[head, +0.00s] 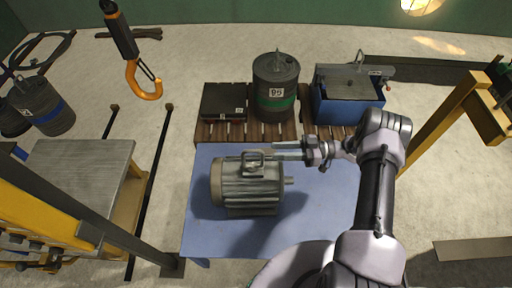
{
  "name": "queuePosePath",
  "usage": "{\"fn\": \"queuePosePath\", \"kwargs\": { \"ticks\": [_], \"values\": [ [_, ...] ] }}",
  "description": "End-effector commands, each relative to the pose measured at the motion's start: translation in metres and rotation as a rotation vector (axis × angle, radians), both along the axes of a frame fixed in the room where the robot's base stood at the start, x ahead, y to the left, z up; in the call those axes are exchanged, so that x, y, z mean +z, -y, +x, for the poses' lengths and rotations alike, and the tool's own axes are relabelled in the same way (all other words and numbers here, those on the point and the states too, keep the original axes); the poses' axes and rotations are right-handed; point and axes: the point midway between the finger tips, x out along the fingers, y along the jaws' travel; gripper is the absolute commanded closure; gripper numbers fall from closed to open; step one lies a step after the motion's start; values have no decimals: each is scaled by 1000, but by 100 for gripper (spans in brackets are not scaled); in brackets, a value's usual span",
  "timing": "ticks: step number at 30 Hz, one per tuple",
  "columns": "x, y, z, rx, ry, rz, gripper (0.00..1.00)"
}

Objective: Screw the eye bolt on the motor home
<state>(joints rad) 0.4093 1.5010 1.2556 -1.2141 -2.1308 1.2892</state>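The grey finned motor (247,190) lies on its side on the blue table, its shaft pointing right. A grey ring-like piece, which looks like the eye bolt (253,158), stands at the top of the motor. I cannot tell how far its thread is in the motor. My gripper (274,151) reaches in from the right, level with the top of the motor, its fingertips close to the ring's right side. The view is too small to tell whether the fingers touch or hold the ring.
The blue table (320,215) is clear to the right of the motor. Behind it, a pallet (215,132) carries a black case (223,101), a drum (275,88) and a blue crate (345,110). An orange hook (145,82) hangs at upper left. A yellow frame (430,135) stands at right.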

Motion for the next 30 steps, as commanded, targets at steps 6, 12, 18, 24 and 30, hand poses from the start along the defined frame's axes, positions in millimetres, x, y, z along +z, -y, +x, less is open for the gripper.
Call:
{"fn": "queuePosePath", "kwargs": {
  "ticks": [6,12,18,24,30],
  "values": [
    [-1,-52,0,1,0,-1,66],
    [-1,-82,1,-1,1,-1,66],
    [0,-91,1,-3,1,-2,66],
    [0,-91,1,-3,1,-2,70],
    [0,-91,1,-3,1,-2,100]
  ]
}}
